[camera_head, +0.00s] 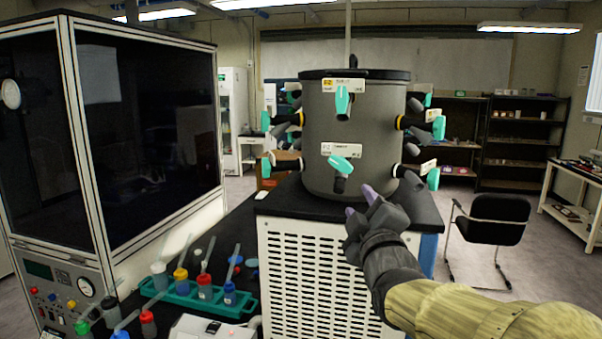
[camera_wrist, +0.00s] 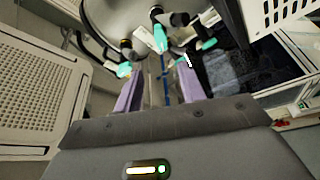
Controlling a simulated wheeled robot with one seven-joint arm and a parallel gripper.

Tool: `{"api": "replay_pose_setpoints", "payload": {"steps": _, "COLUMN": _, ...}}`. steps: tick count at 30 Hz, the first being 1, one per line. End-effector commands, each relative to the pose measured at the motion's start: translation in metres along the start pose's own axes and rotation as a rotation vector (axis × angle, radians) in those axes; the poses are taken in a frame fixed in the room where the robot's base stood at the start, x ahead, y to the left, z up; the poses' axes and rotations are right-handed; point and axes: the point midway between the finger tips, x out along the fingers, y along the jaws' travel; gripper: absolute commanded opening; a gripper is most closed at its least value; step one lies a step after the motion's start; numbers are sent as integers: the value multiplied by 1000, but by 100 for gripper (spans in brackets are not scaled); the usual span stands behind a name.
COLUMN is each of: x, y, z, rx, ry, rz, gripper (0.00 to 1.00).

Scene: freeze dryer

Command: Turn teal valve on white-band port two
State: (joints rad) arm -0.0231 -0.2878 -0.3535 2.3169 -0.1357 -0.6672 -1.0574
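The grey drum (camera_head: 371,140) of the freeze dryer carries several ports with teal valves. On its front, an upper teal valve (camera_head: 342,101) stands upright beneath a label with a yellow part. A lower teal valve (camera_head: 341,163) lies tilted beneath a mostly white label (camera_head: 341,150). The label writing is too small to read surely, and I cannot tell which port is white-band two. My gripper (camera_head: 360,203) is open and empty, below and right of the lower front valve, apart from it. In the wrist view, a teal valve (camera_wrist: 160,38) shows beyond my parted purple fingers.
The drum stands on a black-topped white vented cabinet (camera_head: 310,270). Side valves (camera_head: 433,178) stick out at right. A teal rack (camera_head: 200,296) of bottles stands at lower left, beside a large glass-fronted cabinet (camera_head: 145,130). A black chair (camera_head: 497,220) stands at right.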

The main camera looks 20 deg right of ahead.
Motion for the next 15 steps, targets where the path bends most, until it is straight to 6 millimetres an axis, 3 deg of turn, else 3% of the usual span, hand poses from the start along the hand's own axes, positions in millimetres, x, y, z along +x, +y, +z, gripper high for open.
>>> {"api": "replay_pose_setpoints", "payload": {"steps": 5, "x": 13, "y": -3, "z": 0, "rx": 0, "ry": 3, "rz": -1, "gripper": 40}}
{"api": "replay_pose_setpoints", "payload": {"steps": 15, "x": 63, "y": 0, "z": -2, "rx": -3, "ry": 0, "rz": -4, "gripper": 40}}
